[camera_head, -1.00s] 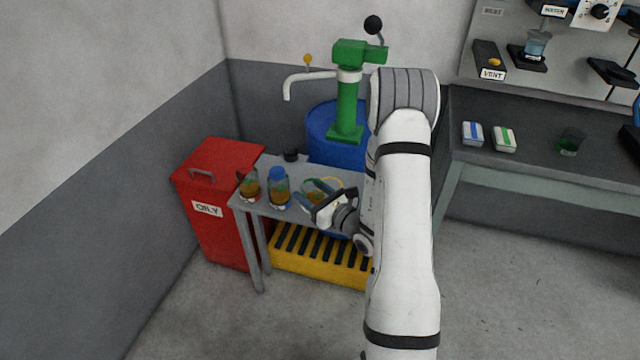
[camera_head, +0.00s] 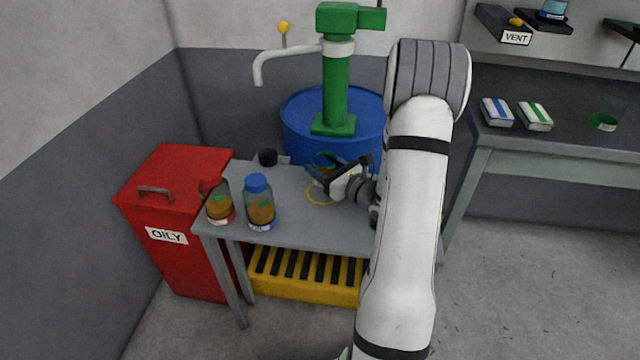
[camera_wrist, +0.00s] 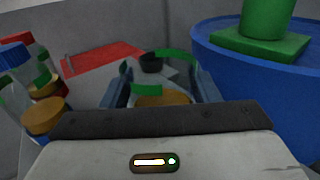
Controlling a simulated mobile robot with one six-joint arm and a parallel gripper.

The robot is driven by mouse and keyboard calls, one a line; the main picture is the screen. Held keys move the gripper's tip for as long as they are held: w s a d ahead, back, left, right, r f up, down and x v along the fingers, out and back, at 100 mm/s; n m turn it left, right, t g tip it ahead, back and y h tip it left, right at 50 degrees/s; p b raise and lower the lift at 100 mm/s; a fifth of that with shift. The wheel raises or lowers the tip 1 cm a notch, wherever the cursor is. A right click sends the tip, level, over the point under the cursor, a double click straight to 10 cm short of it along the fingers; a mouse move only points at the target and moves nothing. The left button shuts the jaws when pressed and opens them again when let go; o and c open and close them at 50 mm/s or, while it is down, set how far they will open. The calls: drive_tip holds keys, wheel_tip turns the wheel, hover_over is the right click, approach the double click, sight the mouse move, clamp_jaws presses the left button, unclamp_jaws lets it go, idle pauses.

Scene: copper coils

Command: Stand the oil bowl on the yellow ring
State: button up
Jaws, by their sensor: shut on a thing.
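The oil bowl, clear with amber oil and a green mark, sits between the jaws of my gripper in the wrist view (camera_wrist: 163,99). In the head view, my gripper (camera_head: 323,174) is shut on the bowl (camera_head: 325,160), which is partly hidden by the jaws. The yellow ring (camera_head: 313,200) lies on the grey table (camera_head: 290,215), its near left edge showing just below the gripper. The rest of the ring is hidden. The bowl looks upright and slightly behind the ring's visible edge. I cannot tell its exact height above the table.
A blue-capped jar (camera_head: 258,205) and another oil jar (camera_head: 218,205) stand at the table's left. A small black cup (camera_head: 267,157) is at the back. A blue drum (camera_head: 300,125) with a green pump (camera_head: 336,95) stands behind; a red bin (camera_head: 175,185) is left.

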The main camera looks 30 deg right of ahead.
drive_tip(key=shift+a+f+b, duration=0.2)
drive_tip(key=shift+f+b, duration=0.4)
drive_tip(key=shift+f, duration=1.65)
drive_tip(key=shift+f, duration=0.2)
drive_tip(key=o, duration=1.1)
drive_tip(key=shift+r, duration=0.15)
